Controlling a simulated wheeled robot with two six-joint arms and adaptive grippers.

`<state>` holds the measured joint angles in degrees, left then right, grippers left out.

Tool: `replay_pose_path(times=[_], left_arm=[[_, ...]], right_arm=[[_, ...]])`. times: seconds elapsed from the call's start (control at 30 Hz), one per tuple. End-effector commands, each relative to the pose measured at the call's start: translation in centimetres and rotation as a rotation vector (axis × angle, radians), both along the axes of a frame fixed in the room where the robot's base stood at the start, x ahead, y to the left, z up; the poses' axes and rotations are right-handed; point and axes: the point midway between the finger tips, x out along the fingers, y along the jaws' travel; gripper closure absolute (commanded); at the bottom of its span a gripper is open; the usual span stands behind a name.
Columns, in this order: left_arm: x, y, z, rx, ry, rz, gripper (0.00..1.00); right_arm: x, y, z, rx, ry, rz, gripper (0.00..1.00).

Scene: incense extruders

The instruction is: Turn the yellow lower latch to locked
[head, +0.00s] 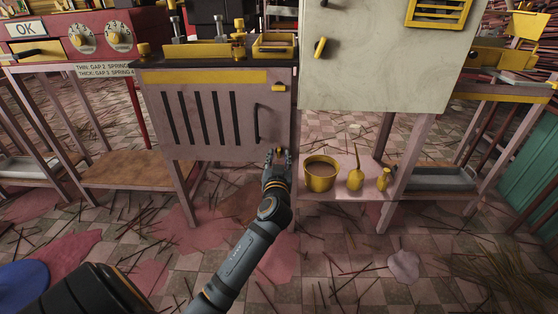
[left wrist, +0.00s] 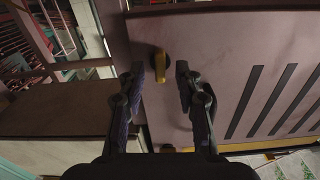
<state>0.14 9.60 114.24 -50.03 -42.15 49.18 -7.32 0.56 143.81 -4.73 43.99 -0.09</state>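The yellow lower latch (left wrist: 160,64) is a small knob with a lever on the pinkish cabinet door, near the edge away from the slots. In the left wrist view it sits just beyond and between my fingertips. In the head view only a bit of the lower latch (head: 279,151) shows, at the door's lower right corner. My left gripper (head: 279,158) is at that corner. Its fingers (left wrist: 161,78) are open around empty space, with no clear contact with the latch. The cabinet door (head: 240,120) is closed. My right gripper is not in view.
A yellow upper latch (head: 278,88) and a dark handle (head: 256,123) are on the same door. A yellow pot (head: 320,174) and yellow vessels (head: 355,180) stand on a low shelf right of the gripper. Thin sticks litter the floor.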

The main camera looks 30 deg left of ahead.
Motion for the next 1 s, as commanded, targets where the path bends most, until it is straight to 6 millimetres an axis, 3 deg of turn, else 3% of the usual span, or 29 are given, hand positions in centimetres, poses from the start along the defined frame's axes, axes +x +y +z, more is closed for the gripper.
replay_pose_path(times=[0.33,0.6,1.0], left_arm=[[0.36,0.22,0.01,-0.001,0.001,0.0,0.67],[0.34,0.21,0.01,-0.001,0.001,0.0,1.0],[0.35,0.2,0.14,0.03,0.02,0.0,1.0]], right_arm=[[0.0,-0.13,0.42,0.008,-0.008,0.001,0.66],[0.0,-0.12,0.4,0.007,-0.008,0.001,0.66],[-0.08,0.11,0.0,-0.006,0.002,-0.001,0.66]])
